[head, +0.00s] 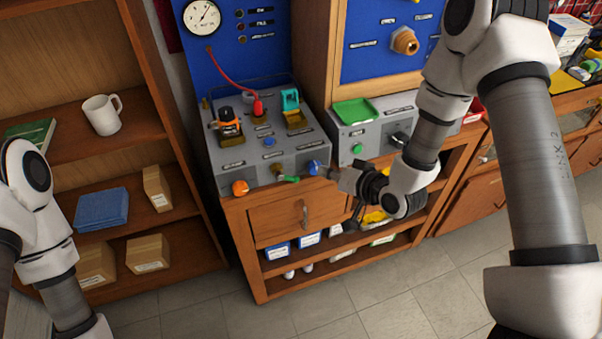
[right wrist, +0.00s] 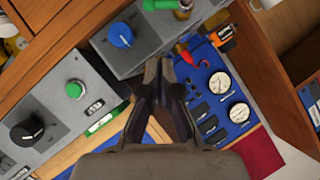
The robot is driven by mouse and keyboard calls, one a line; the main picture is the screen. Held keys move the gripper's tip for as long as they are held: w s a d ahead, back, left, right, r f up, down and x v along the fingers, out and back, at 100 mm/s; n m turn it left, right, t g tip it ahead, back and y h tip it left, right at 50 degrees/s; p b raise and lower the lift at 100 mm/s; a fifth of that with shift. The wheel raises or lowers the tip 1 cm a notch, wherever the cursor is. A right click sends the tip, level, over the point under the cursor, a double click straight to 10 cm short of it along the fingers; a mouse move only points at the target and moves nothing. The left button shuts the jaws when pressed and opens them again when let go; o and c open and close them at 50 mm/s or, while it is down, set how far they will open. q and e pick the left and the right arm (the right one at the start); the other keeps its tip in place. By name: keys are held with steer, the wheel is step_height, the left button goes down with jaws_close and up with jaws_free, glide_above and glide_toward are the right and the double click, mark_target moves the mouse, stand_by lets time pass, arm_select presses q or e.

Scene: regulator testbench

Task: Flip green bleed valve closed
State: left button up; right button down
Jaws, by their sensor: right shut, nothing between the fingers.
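The green bleed valve lever (head: 290,179) sticks out from a brass body on the front of the left grey bench box (head: 255,150). It points right and slightly down in the head view. In the right wrist view the green lever (right wrist: 157,5) is cut by the top edge, beside the brass body (right wrist: 183,10). My right gripper (head: 336,173) is shut and empty, to the right of the lever and apart from it, near the blue knob (head: 315,167). Its closed fingers (right wrist: 165,66) show in the right wrist view. My left arm shows at the left edge, its gripper out of view.
An orange knob (head: 240,188) sits left of the lever. A wooden drawer (head: 270,220) with a metal handle is below. The right grey box (head: 375,128) carries a green button and black knob. A shelf (head: 150,100) with a white mug stands left. The floor in front is clear.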

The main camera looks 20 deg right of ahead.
mark_target(289, 178)
steer(key=w+a+f+p, duration=0.3)
steer(key=w+a+f, duration=0.1)
steer(key=w+f, duration=0.2)
steer(key=shift+a, duration=0.3)
steer(key=shift+f, duration=0.15)
steer(key=shift+f+b, duration=0.1)
steer(key=shift+b, duration=0.3)
